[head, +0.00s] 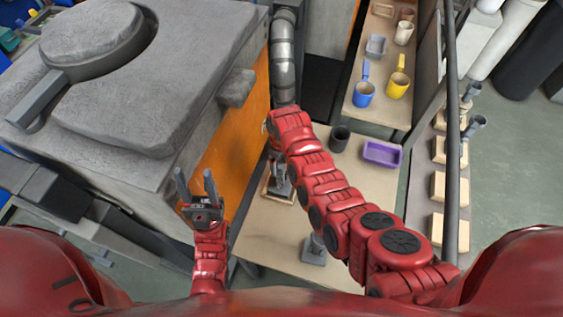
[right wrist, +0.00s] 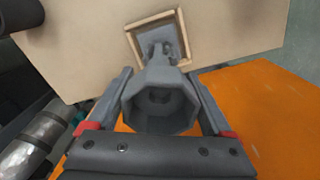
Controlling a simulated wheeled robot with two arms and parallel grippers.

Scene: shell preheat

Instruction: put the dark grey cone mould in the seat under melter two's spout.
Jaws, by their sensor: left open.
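A dark grey cone mould (right wrist: 160,95), wide faceted rim towards me, is between my right gripper's fingers (right wrist: 161,74) in the right wrist view. Its stem runs down to a grey base inside a square wooden frame (right wrist: 183,16), apparently the seat; whether the base rests there is unclear. In the head view the frame (head: 266,194) and grey mould (head: 280,183) show on the table, partly behind my right arm. The fingers lie along both sides of the cone; I cannot tell whether they press it. My left gripper (head: 196,178) is open and empty beside the orange panel.
The grey melter (head: 190,60) with its stubby spout (head: 237,88) and orange side panel (head: 215,170) stands left. A black cup (head: 340,138), purple tray (head: 382,154) and another grey piece with a square base (head: 315,250) are on the table (head: 372,195). A metal pipe (head: 283,60) rises behind.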

